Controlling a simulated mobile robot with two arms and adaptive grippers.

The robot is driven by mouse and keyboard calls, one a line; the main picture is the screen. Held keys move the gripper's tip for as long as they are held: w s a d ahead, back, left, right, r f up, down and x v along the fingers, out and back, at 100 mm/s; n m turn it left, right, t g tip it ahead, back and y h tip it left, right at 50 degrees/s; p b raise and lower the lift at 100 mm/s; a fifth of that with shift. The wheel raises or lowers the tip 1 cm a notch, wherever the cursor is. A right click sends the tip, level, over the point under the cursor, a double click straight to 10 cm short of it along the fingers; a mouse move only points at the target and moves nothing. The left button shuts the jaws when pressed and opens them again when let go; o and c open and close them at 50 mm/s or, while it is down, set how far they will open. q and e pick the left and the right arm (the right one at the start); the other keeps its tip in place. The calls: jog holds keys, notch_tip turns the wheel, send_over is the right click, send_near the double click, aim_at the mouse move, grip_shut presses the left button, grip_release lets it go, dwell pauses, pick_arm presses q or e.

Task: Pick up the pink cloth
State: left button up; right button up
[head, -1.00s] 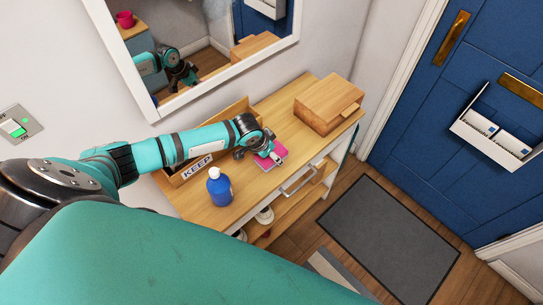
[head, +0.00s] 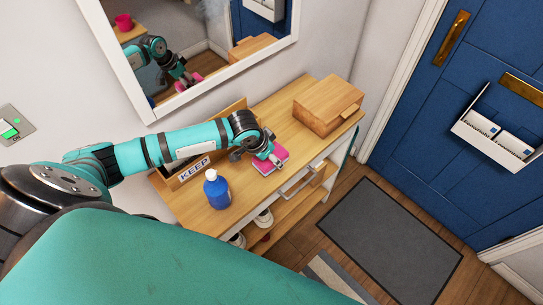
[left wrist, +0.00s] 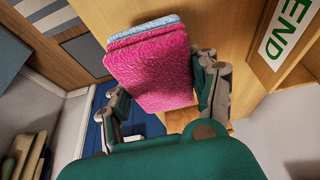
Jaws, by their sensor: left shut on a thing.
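The pink cloth (head: 274,164) is a folded square pad above the wooden console top (head: 235,205). My left gripper (head: 264,150) is shut on it and holds it a little above the top. In the left wrist view the cloth (left wrist: 150,68) sits between the fingers of my left gripper (left wrist: 160,95). A light blue layer (left wrist: 143,27) lines its far edge; I cannot tell if it is a separate piece. In the mirror (head: 285,70) the pink cloth shows under the gripper. My right gripper is not in view.
A blue bottle (head: 216,190) stands near the front left of the console. A wooden box (head: 328,104) stands at the far end. A letter rack (head: 492,138) hangs on the blue door (head: 430,115).

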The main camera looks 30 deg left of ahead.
pick_arm(q)
jog(key=s+d+b, duration=0.1)
jog(key=s+d, duration=0.1)
jog(key=s, duration=0.4)
jog(key=s+d+r+b, duration=0.1)
jog(key=s+d, duration=0.1)
jog(key=s, duration=0.5)
jog(key=shift+d+r, duration=0.3)
jog(key=shift+d, duration=0.1)
